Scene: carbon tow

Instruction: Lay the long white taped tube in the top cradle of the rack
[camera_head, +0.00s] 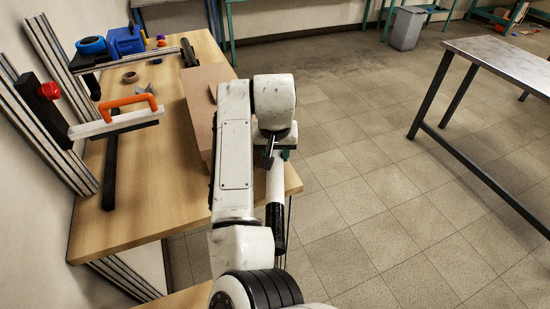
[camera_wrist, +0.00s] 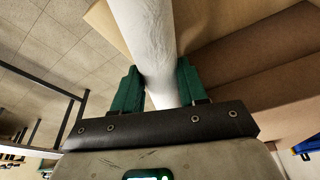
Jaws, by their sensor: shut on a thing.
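The long white taped tube shows in the wrist view (camera_wrist: 145,30), running up and out of the frame between the green fingers of my gripper (camera_wrist: 160,88). The fingers are shut on it from both sides. In the head view my gripper (camera_head: 282,154) is partly hidden by my arm, past the right edge of the wooden table. Below it a white length of the tube (camera_head: 275,185) shows, with a black part beneath. Metal profile posts (camera_head: 45,135) stand at the left, perhaps part of the rack. I cannot make out its top cradle.
The wooden table (camera_head: 125,225) carries a brown box (camera_head: 203,97) beside my arm. An orange-handled tool (camera_head: 130,104), a tape roll (camera_head: 130,77) and a blue machine (camera_head: 125,40) are also there. A metal-legged table (camera_head: 500,55) stands at right; the floor between is clear.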

